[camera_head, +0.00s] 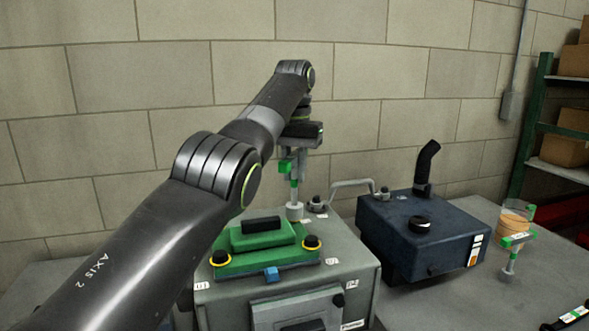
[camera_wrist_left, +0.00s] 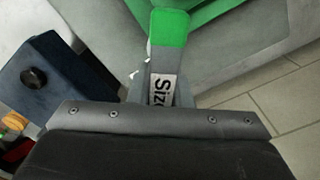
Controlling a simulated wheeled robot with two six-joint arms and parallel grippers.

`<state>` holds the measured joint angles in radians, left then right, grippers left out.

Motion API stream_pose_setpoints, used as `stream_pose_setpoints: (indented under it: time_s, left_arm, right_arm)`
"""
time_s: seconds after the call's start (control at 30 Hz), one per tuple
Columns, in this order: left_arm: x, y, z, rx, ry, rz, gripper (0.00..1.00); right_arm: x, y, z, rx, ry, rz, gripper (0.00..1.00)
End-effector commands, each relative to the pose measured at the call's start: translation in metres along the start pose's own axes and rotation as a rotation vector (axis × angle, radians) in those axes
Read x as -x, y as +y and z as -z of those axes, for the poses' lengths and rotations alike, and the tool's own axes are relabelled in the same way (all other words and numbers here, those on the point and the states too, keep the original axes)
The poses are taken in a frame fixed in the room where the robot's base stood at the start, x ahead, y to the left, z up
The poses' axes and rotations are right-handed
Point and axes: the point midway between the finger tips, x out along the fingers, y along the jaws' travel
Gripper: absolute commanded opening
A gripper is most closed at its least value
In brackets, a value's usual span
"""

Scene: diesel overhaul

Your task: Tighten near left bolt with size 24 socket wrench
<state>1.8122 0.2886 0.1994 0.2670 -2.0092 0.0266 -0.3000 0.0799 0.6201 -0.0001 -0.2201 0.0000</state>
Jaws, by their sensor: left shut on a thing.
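My left gripper (camera_head: 298,148) is shut on a socket wrench (camera_head: 294,180) with green parts, which hangs down upright below it. The wrench's grey socket end (camera_head: 294,211) is at the back right of the green cover; whether it touches anything there I cannot tell. In the left wrist view, the wrench's green handle (camera_wrist_left: 168,40) shows a label reading "Size"; the number is hidden. The grey engine block (camera_head: 352,271) carries the green cover (camera_head: 262,262). A black bolt head with a yellow ring (camera_head: 220,258) is at the near left of the cover, another (camera_head: 312,242) at the near right. My right gripper is not in view.
A dark blue tank (camera_head: 400,240) with a black pipe (camera_head: 427,160) stands right of the block. Another green-handled tool (camera_head: 514,243) stands by a glass with orange content (camera_head: 512,221). A dark tool (camera_head: 572,317) lies at the lower right. Green shelving (camera_head: 530,120) stands at the right.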

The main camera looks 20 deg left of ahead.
Motion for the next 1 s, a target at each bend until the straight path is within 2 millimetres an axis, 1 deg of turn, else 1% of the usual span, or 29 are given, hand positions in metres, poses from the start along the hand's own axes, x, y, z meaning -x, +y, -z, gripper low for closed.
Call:
stream_pose_setpoints:
  time_s: [0.1,1.0]
  left_arm:
    - [0.0007,0.0003,-0.0001,-0.139,0.002,0.000,0.00]
    - [0.0002,0.0004,-0.0008,-1.181,0.002,0.003,0.00]
  right_arm:
    - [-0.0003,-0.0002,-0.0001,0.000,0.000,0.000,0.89]
    - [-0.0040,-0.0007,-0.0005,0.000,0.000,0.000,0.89]
